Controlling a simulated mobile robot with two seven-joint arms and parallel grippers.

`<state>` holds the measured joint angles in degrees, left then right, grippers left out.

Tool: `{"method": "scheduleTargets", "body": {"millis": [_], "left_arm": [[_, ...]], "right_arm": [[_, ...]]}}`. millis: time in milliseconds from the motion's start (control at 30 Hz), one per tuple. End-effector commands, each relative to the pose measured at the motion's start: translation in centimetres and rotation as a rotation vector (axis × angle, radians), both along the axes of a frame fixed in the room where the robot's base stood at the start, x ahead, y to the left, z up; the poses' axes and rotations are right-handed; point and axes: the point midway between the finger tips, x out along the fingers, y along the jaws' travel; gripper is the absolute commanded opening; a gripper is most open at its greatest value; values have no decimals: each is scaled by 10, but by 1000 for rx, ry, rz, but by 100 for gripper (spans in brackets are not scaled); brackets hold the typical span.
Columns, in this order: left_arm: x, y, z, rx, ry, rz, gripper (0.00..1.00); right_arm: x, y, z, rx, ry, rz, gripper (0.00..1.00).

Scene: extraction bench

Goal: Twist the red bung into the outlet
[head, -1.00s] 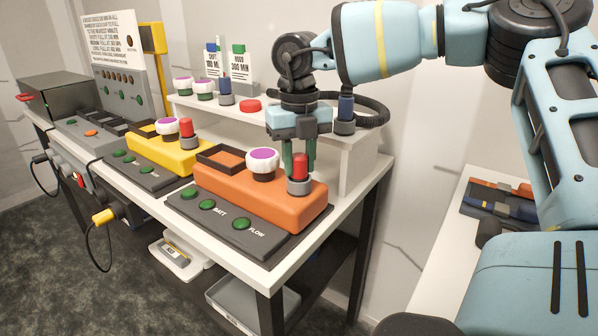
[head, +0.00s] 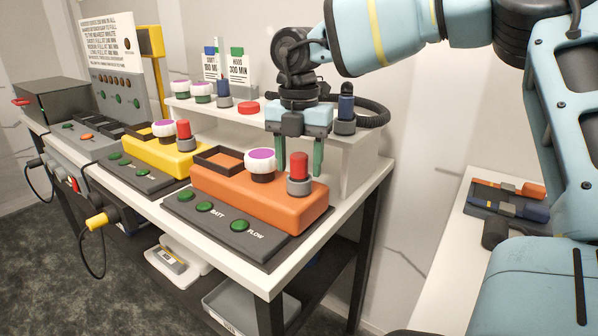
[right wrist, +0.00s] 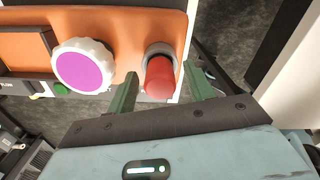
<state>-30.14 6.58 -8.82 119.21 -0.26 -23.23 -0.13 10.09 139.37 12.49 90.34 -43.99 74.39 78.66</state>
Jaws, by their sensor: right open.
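The red bung (head: 299,165) stands upright in the grey outlet collar (head: 299,187) at the right end of the orange unit (head: 250,196). My right gripper (head: 299,170) is open, its two green fingers pointing down and spread wide. In the head view they appear either side of the bung and partly behind it. In the right wrist view the bung (right wrist: 160,80) shows between the separated fingers, with a gap to each; the outlet collar (right wrist: 160,51) is around its far end. How deep the bung sits is hard to tell. My left gripper is out of view.
A white knob with a purple top (head: 261,165) stands close left of the bung. The yellow unit (head: 160,150) has its own red bung (head: 183,129). A raised white shelf (head: 345,145) with bottles and a red button (head: 248,108) lies behind.

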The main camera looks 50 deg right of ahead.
Motion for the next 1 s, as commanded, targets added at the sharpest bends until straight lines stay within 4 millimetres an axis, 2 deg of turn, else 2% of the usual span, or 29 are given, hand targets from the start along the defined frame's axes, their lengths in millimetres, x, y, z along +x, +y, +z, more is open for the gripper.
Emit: {"method": "scheduleTargets", "body": {"millis": [600, 933, 1000], "left_arm": [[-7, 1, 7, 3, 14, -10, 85], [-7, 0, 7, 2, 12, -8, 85], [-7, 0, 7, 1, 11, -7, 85]], "right_arm": [[0, 0, 0, 1, 0, 679, 53], [0, 0, 0, -1, 1, 742, 53], [0, 0, 0, -1, 1, 741, 44]]}}
